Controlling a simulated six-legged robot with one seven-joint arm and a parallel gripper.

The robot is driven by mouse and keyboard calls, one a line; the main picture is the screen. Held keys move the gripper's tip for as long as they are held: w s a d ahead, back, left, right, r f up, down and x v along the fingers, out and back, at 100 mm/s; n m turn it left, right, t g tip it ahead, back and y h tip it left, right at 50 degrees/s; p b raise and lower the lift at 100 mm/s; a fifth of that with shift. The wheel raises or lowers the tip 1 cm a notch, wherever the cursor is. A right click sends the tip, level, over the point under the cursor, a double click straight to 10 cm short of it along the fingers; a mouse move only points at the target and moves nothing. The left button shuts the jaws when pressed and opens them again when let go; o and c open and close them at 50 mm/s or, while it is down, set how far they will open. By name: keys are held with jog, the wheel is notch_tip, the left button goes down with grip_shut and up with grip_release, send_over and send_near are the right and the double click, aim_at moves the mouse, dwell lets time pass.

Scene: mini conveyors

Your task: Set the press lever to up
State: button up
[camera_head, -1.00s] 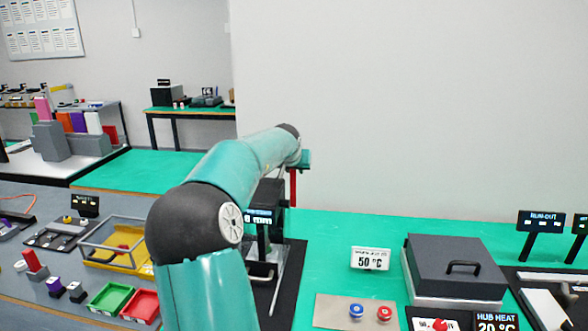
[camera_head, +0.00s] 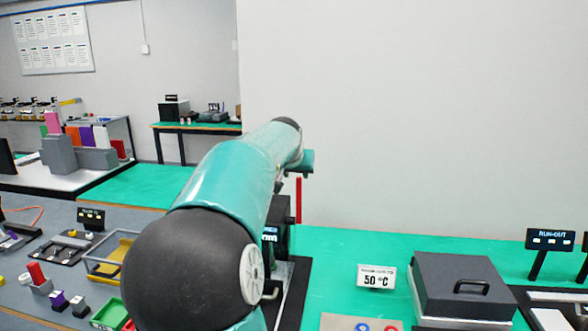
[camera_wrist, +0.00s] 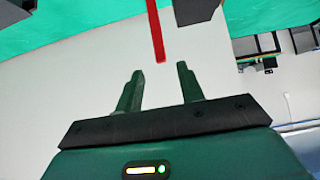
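The press (camera_head: 284,214) is a dark machine, mostly hidden behind my arm in the head view. A red bar that looks like its lever (camera_head: 299,199) stands upright at its right side. In the wrist view the red lever (camera_wrist: 156,35) comes down from the top edge and ends just beyond the fingertips. My gripper (camera_wrist: 158,72) is open, with a clear gap between its two fingers and nothing in it. The lever's end lines up with that gap but is not between the fingers. In the head view my arm hides the fingers.
A grey box with a handle (camera_head: 462,285) and a "50 °C" sign (camera_head: 376,277) stand right of the press on the green table. A yellow tray (camera_head: 112,262) and a green bin (camera_head: 108,315) lie to the left.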

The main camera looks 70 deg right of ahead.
jog(key=shift+v, duration=1.45)
jog(key=w+a+f+n+t+y, duration=0.25)
jog(key=w+a, duration=0.35)
jog(key=a, duration=0.4)
jog(key=w+a+f+n+t+y, duration=0.1)
jog(key=w+a+f+n+y, duration=0.3)
jog(key=a, duration=0.6)
jog(key=w+a+f+n+t, duration=0.1)
jog(key=w+a+f, duration=0.1)
jog(key=w+a, duration=0.65)
jog(key=s+a+f+n+y, duration=0.1)
jog(key=s+a+f+n, duration=0.1)
jog(key=a, duration=0.8)
jog(key=s+a+f+n+y, duration=0.1)
jog(key=s+a+f+n, duration=0.2)
jog(key=a, duration=0.7)
jog(key=s+a+f+n+y, duration=0.1)
jog(key=s+a+f+n, duration=0.1)
jog(key=a, duration=0.8)
jog(key=s+n, duration=0.1)
jog(key=s, duration=0.1)
jog(key=shift+s+a+f+n, duration=0.35)
jog(key=shift+a, duration=0.05)
jog(key=shift+d+g, duration=0.2)
jog(key=shift+g, duration=0.05)
